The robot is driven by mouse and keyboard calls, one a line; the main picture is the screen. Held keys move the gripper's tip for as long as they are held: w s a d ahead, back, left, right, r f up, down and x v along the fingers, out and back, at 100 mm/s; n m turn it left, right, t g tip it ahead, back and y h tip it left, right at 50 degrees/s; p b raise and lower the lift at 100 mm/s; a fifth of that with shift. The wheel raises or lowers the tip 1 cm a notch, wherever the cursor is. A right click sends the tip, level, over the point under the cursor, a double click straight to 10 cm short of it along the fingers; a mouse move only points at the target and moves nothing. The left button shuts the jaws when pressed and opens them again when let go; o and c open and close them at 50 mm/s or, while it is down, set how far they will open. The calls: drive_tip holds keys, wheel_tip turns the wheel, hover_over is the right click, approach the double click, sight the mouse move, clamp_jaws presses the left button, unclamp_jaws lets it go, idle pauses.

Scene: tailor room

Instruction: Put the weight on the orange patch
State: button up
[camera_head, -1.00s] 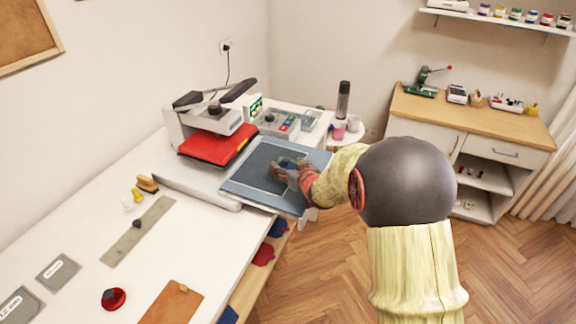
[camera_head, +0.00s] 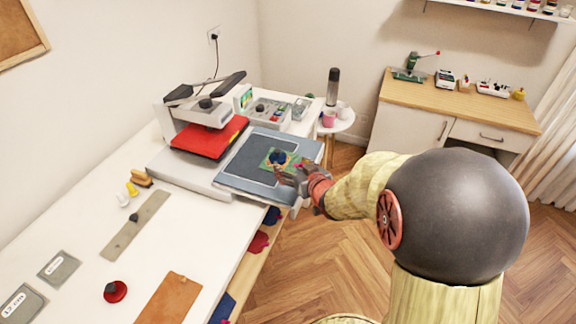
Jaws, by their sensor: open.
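A small dark blue, rounded object (camera_head: 278,157), which looks like the weight, sits on a small patterned patch (camera_head: 267,165) with green and orange-yellow colours. The patch lies on the dark blue-grey plate (camera_head: 240,170) of the press. My gripper (camera_head: 287,176) is open and empty at the near right side of the patch, low over the plate. It appears apart from the dark object, though the gap is small. Part of the patch is hidden by the object and gripper.
The press's red pad (camera_head: 210,138) is swung left of the plate. A red disc with a black knob (camera_head: 115,291), a brown leather piece (camera_head: 168,299) and a ruler-like strip (camera_head: 137,222) lie on the white table (camera_head: 75,230). A round side table (camera_head: 340,126) stands behind.

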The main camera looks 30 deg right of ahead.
drive_tip(key=s+a+r+g, duration=0.5)
drive_tip(key=s+a+r, duration=0.6)
drive_tip(key=s, duration=0.3)
drive_tip(key=s+a+g, duration=0.1)
drive_tip(key=s+a, duration=0.2)
drive_tip(key=s, duration=0.3)
drive_tip(key=s+a+r+n+g+y, duration=0.1)
drive_tip(key=s+a, duration=0.3)
drive_tip(key=s, duration=0.2)
drive_tip(key=shift+s+r+g+y, duration=0.15)
drive_tip(key=shift+r+g+y, duration=0.15)
drive_tip(key=shift+g, duration=0.1)
drive_tip(key=shift+d, duration=0.1)
